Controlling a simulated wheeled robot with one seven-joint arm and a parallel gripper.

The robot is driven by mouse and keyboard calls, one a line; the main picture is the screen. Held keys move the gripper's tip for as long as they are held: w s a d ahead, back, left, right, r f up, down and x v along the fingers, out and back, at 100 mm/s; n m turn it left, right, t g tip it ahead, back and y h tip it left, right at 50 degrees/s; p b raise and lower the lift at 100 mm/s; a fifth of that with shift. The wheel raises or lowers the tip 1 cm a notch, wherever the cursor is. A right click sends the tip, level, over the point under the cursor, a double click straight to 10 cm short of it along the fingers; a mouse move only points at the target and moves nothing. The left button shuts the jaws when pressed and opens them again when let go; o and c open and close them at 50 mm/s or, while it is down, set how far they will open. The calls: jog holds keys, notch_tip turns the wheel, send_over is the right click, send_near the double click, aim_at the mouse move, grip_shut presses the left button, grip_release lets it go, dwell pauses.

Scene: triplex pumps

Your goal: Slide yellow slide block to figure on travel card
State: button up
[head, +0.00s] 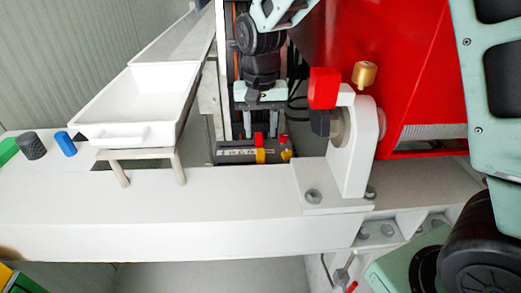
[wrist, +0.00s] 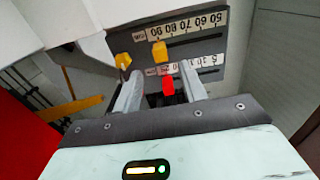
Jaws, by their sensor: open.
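The yellow slide block (wrist: 160,52) sits on a dark scale panel (wrist: 210,42), beside a white strip with printed figures (wrist: 195,22). A red block (wrist: 168,86) sits on a second, nearer figure strip (wrist: 208,62). My gripper (wrist: 161,68) is open, its two fingers spread on either side of the red block, with the yellow block just beyond the fingertips. In the head view, my gripper (head: 264,137) points down above the panel, with the yellow block (head: 260,155) and red block (head: 258,139) below and between the fingers. I cannot identify a travel card.
In the head view, a white bearing housing (head: 352,150) and red guard (head: 420,60) stand right. A white tray (head: 135,100) stands left on a rack.

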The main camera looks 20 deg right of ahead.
aim_at(260, 151)
notch_tip(260, 151, down, 8)
jog(key=shift+r+p, duration=0.1)
jog(key=shift+p, duration=0.2)
